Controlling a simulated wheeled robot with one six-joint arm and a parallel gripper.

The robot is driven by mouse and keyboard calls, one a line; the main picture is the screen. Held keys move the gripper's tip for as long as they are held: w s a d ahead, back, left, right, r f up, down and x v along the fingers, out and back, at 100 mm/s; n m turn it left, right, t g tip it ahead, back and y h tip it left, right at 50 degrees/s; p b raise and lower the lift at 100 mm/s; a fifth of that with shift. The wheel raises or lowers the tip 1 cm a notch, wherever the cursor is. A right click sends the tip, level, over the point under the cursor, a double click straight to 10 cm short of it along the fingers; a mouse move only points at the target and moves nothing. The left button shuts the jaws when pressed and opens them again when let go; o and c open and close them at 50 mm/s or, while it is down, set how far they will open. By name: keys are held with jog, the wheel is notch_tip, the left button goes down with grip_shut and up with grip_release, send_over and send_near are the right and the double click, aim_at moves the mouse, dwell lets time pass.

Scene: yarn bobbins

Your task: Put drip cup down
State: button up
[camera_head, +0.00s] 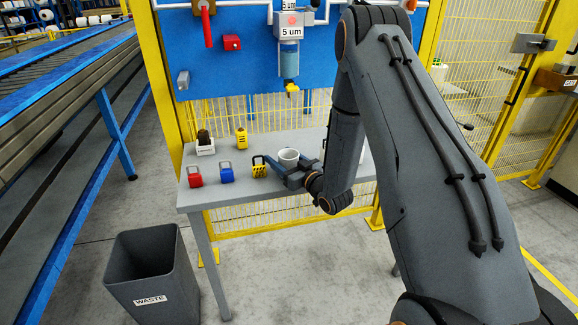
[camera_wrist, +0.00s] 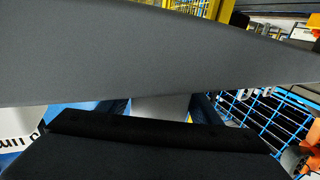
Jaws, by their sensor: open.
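The drip cup (camera_head: 288,154), a small white open-topped cup, stands upright on the grey table (camera_head: 325,144) in the head view. My gripper (camera_head: 284,163) is low over the table beside it. Its blue fingers are open and reach toward the cup, one on its left and the other near its right side. The lower part of the cup is partly hidden by the gripper. In the wrist view a pale surface, likely the cup (camera_wrist: 160,107), shows between dark blue finger parts. Large grey and black shapes hide most of that view.
Red (camera_head: 195,180), blue (camera_head: 226,175) and yellow-black (camera_head: 259,170) padlocks stand left of the cup. A filter unit (camera_head: 289,55) hangs above on the blue panel. A waste bin (camera_head: 151,270) stands at front left.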

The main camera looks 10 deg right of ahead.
jog(key=c, duration=0.9)
jog(key=shift+o, duration=0.2)
notch_tip(320, 180, up, 9)
jog(key=b, duration=0.1)
jog(key=s+f+m+h, duration=0.2)
jog(key=s+m+h, duration=0.2)
jog(key=s+h, duration=0.2)
jog(key=s+d+f+m+h, duration=0.1)
jog(key=s+f+m+h, duration=0.2)
jog(key=s+h, duration=0.3)
jog(key=s, duration=0.3)
jog(key=shift+s+m+t, duration=0.3)
jog(key=shift+s+m, duration=0.05)
jog(key=shift+m, duration=0.05)
